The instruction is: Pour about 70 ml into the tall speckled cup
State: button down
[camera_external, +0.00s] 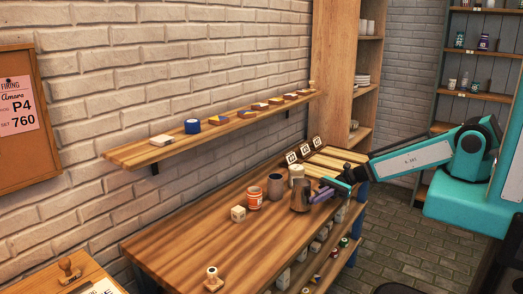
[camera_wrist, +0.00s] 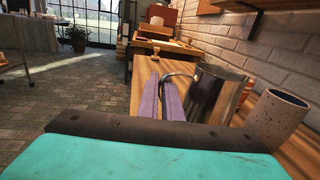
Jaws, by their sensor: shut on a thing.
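A metal pitcher (camera_external: 300,196) stands upright near the right end of the wooden table. It also shows in the wrist view (camera_wrist: 216,92). My gripper (camera_external: 322,194) is shut on the pitcher's handle, with purple fingers (camera_wrist: 165,102) around it. Whether the pitcher touches the table I cannot tell. A speckled cup (camera_wrist: 278,118) stands upright to the right of the pitcher in the wrist view, apart from it; its inside bottom is hidden. In the external view a grey cup (camera_external: 275,187) and a pale cup (camera_external: 296,171) stand near the pitcher; speckles are too small to tell there.
An orange-and-white cup (camera_external: 255,198) and a white block (camera_external: 238,213) stand left of the pitcher. Small tiles (camera_external: 292,157) stand behind the cups. A shelf (camera_external: 220,128) runs along the brick wall. The table's middle is clear.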

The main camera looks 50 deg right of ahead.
aim_at(313, 190)
jog(key=shift+w+d+r+m, duration=0.1)
jog(key=shift+w+r+m, duration=0.45)
jog(key=shift+r+m, duration=0.25)
jog(key=shift+w+d+r+m, duration=0.1)
jog(key=shift+w+r+m, duration=0.45)
jog(key=shift+r+m, duration=0.25)
jog(key=w+r+m+p, duration=0.5)
jog(key=w+r+m, duration=0.2)
jog(key=r+m, duration=0.1)
jog(key=shift+w+d+r+g, duration=0.15)
jog(key=shift+d+r+g, duration=0.25)
jog(key=shift+r, duration=0.35)
jog(key=shift+w+m, duration=0.25)
jog(key=shift+m, duration=0.25)
jog(key=shift+w+d+r+m, duration=0.1)
jog(key=shift+w+r+m, duration=0.6)
jog(key=shift+m, duration=0.1)
jog(key=shift+w+d+r+m, duration=0.1)
jog(key=shift+w+r+m, duration=0.1)
jog(key=shift+w+m, duration=0.25)
jog(key=shift+w+d+r+m, duration=0.15)
jog(key=shift+w+m, duration=0.1)
jog(key=shift+w, duration=0.35)
dwell(0.9)
